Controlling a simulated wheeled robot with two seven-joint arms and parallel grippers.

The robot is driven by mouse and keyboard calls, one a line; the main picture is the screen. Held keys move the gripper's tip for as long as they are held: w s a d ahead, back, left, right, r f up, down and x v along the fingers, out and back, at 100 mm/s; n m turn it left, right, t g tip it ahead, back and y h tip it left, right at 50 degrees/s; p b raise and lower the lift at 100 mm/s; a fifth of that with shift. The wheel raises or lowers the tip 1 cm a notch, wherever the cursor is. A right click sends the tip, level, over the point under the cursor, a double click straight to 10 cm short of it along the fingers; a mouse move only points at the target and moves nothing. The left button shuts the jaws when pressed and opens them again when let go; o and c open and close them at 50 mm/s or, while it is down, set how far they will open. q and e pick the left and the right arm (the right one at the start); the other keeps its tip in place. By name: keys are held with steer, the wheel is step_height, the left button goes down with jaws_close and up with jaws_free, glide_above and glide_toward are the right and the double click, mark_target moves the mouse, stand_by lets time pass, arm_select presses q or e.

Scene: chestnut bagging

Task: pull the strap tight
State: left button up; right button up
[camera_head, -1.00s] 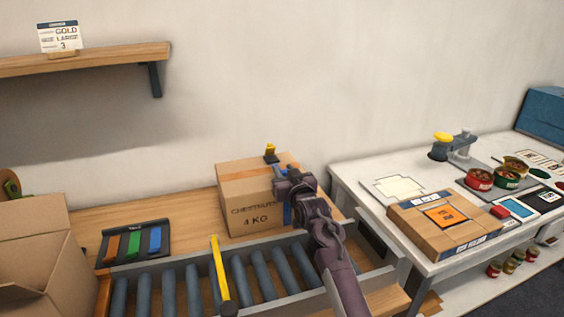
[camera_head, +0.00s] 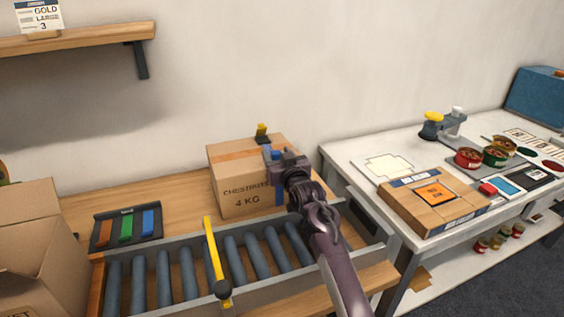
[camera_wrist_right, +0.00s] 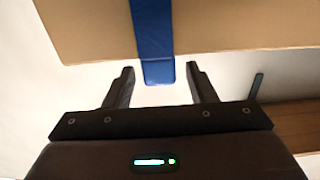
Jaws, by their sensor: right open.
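The cardboard chestnut box (camera_head: 232,186), marked 4 KG, stands on the wooden table behind the rollers. A blue strap (camera_head: 279,195) runs down its right part; the strap (camera_wrist_right: 153,40) also shows in the right wrist view, where its free end hangs past the box edge. My right gripper (camera_head: 273,153) is at the box's upper right. In the right wrist view the open fingers (camera_wrist_right: 161,80) stand either side of the strap's end, with gaps on both sides. My left gripper is not in view.
A roller conveyor with a yellow bar (camera_head: 216,258) lies in front of the box. A dark tray (camera_head: 101,237) holds orange, green and blue strips at the left, beside an open carton (camera_head: 40,240). A white table (camera_head: 345,157) with a flat parcel and cans stands right.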

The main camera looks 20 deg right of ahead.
steer(key=s, duration=0.6)
steer(key=shift+s+d+b, duration=0.15)
steer(key=shift+s+b, duration=0.15)
